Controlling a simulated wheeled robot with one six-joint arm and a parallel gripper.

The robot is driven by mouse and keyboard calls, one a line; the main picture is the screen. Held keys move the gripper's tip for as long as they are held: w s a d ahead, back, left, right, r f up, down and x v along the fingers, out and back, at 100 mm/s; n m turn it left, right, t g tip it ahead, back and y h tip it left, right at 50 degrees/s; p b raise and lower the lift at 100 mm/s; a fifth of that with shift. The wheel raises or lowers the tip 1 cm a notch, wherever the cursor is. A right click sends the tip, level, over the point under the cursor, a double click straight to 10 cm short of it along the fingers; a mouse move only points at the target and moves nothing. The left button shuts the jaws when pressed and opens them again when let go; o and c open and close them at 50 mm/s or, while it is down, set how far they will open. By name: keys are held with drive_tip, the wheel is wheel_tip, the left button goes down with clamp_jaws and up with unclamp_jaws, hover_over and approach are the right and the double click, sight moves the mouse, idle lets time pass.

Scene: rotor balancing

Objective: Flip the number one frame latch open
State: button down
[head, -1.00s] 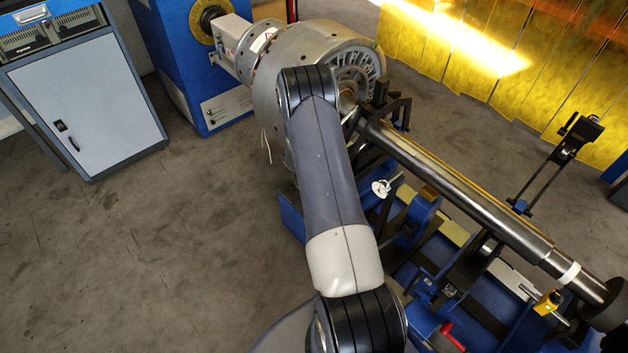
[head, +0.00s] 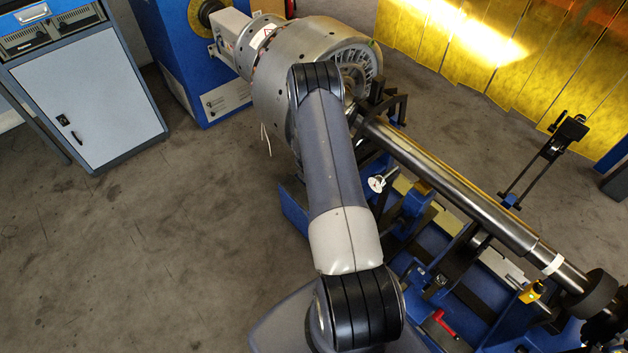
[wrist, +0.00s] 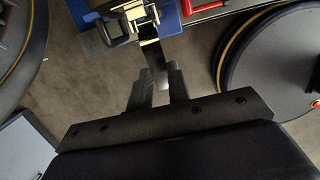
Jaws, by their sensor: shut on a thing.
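The bar runs up from the fingertips to a blue frame part (wrist: 90,12) with a yellow block at the top. No number can be read on it, and its held end is partly hidden between the fingers. In the head view, my arm hides the gripper, and I cannot pick out the held latch there.
A black clamp-like bracket (wrist: 112,32) sits left of the bar, and a red part (wrist: 200,5) lies to its right. A large round dark disc (wrist: 275,60) is close on the right. The long shaft (head: 450,190) lies over the blue machine. Bare floor (head: 150,250) is at left.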

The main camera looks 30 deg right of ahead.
drive_tip(key=c, duration=1.3)
unclamp_jaws()
drive_tip(key=r, duration=0.3)
drive_tip(key=a+r, duration=0.1)
drive_tip(key=r, duration=0.3)
drive_tip(key=r+b, duration=0.1)
drive_tip(key=r, duration=0.2)
drive_tip(key=shift+s+a+r, duration=0.15)
drive_tip(key=shift+a+r, duration=0.2)
drive_tip(key=shift+a, duration=0.05)
drive_tip(key=shift+f, duration=0.15)
drive_tip(key=f, duration=0.3)
drive_tip(key=d+f, duration=0.1)
drive_tip(key=f, duration=0.3)
drive_tip(key=f+p, duration=0.1)
drive_tip(key=f, duration=0.2)
drive_tip(key=shift+d+f, duration=0.25)
drive_tip(key=shift+d, duration=0.15)
